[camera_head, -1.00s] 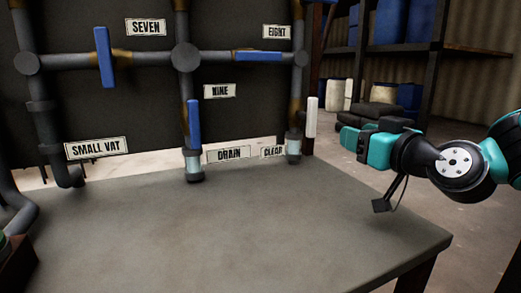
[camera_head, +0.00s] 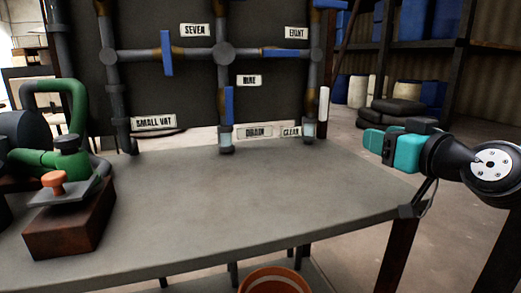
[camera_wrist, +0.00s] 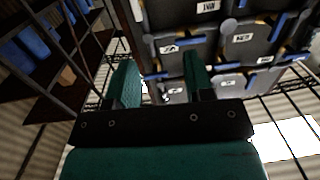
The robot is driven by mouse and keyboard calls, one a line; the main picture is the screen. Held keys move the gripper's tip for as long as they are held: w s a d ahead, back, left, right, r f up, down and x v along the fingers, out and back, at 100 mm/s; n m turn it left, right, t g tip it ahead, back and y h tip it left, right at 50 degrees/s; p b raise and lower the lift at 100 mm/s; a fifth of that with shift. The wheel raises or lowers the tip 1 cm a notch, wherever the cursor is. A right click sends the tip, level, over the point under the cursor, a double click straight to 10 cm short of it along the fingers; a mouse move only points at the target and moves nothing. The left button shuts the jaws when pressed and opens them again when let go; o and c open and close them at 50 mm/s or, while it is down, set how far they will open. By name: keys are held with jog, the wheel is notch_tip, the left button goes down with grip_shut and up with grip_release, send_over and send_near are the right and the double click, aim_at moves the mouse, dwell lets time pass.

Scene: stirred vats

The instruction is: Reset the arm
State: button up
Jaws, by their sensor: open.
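My arm reaches in from the right edge of the head view, with its teal and black gripper (camera_head: 372,139) pointing left, beyond the bench's right end. In the wrist view the two green fingers of my gripper (camera_wrist: 161,80) stand apart with nothing between them. Beyond them the dark pipe panel shows, tilted in the picture. No object is held.
The grey bench (camera_head: 220,195) is mostly bare. A green pump (camera_head: 65,140) and a block with an orange knob (camera_head: 54,180) stand at its left. Pipes with blue handles (camera_head: 167,53) rise behind. An orange bucket (camera_head: 273,281) is below the front edge. Shelves stand back right.

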jog(key=s+a+f+n+g+y, duration=0.2)
jog(key=s+a+f+n+g, duration=0.1)
jog(key=s+a+f+g, duration=0.55)
jog(key=s+d+f+g+h, duration=0.1)
jog(key=s+f+g+h, duration=0.25)
jog(key=s+g, duration=0.85)
jog(key=s+r+t+p, duration=0.1)
jog(key=r+t+p, duration=0.1)
jog(key=r+p, duration=1.6)
jog(key=s+r+t+p, duration=0.2)
jog(key=r+p, duration=1.7)
jog(key=shift+s+r, duration=0.25)
